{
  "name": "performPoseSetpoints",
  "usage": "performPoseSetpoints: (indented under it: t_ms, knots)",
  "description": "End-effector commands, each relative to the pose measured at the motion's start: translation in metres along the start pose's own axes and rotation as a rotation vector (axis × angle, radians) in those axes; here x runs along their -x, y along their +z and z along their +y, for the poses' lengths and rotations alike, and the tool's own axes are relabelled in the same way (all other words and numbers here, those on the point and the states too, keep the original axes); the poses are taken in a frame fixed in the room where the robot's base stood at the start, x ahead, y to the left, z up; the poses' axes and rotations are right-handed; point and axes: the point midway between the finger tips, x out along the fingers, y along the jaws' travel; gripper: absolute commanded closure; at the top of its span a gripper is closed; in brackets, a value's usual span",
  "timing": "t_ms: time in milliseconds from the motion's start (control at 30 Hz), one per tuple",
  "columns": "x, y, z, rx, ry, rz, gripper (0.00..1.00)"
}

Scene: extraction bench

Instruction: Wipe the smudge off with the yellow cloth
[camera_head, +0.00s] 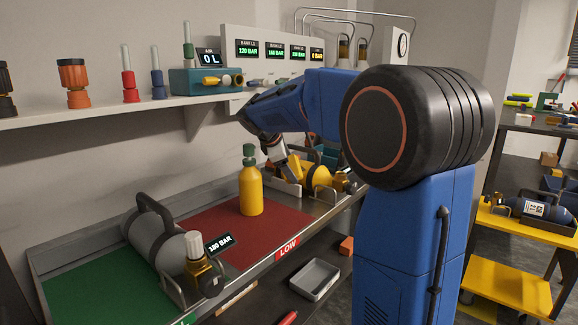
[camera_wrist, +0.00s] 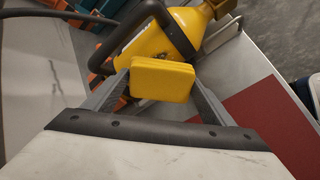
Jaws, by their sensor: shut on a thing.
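The yellow cloth (camera_wrist: 163,80) shows in the wrist view as a small, thick yellow pad between my gripper's fingertips. My gripper (camera_wrist: 161,86) is shut on it. A yellow cylinder (camera_wrist: 152,50) with a dark handle lies just beyond the cloth in that view; I cannot tell whether they touch. In the head view this cylinder (camera_head: 318,174) lies in a cradle at the far end of the bench, with my gripper (camera_head: 289,165) just left of it.
A yellow bottle with a green cap (camera_head: 251,190) stands upright on the red mat (camera_head: 205,225). A grey cylinder (camera_head: 155,240) with a 180 BAR tag lies on the green mat (camera_head: 90,300). A shelf (camera_head: 130,110) with fittings runs above. A grey tray (camera_head: 314,280) sits lower.

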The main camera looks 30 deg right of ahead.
Motion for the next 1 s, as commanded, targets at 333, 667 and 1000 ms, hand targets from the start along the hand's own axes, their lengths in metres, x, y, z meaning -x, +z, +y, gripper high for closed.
performPoseSetpoints:
  t_ms: [333,667,1000]
  knots:
    - [-0.003,0.0,0.0,0.0,0.0,0.0,0.49]
    - [-0.008,0.001,0.0,0.0,0.0,0.0,0.49]
    - [-0.014,0.002,0.0,0.0,-0.001,-0.001,0.49]
